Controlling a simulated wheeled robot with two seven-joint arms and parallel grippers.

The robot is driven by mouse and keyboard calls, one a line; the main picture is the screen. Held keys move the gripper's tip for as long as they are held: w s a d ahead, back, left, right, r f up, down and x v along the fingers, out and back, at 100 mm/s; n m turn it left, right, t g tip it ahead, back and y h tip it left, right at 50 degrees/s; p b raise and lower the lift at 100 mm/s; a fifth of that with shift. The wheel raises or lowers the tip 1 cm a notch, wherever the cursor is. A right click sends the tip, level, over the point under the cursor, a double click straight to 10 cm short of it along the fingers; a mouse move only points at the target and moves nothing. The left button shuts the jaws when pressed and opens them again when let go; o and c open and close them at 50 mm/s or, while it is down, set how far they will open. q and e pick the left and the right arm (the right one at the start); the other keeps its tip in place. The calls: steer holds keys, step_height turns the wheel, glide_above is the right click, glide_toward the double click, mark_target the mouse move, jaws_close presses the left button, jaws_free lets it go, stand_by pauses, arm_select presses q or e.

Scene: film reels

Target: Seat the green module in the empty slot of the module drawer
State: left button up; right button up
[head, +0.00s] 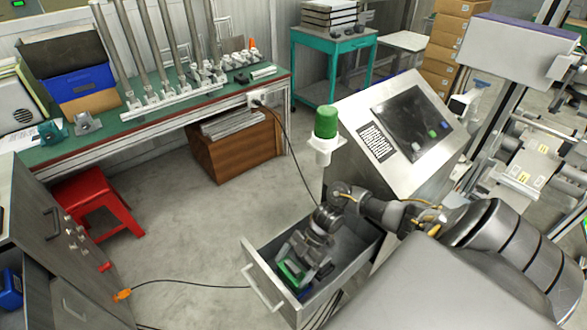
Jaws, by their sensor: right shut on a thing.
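The module drawer (264,287) is pulled out of the grey console at the bottom centre, its handle facing front left. My right arm reaches over it from the right. My right gripper (297,268) points down inside the drawer and is shut on the green module (288,273), near the front end. A bit of blue shows below the module, too small to make out. The gripper hides much of the drawer's inside, so the empty slot does not show clearly. I cannot tell whether the module touches the drawer floor. My left gripper is not in view.
The console (345,135) with a dark screen and a green lamp (326,122) stands behind the drawer. A red stool (97,200) is at the left, below a green workbench (190,115). Cables lie on the floor. Floor left of the drawer is mostly clear.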

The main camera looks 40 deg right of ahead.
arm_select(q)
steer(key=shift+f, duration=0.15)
arm_select(e)
steer(key=shift+f, duration=0.15)
steer(key=o, duration=0.9)
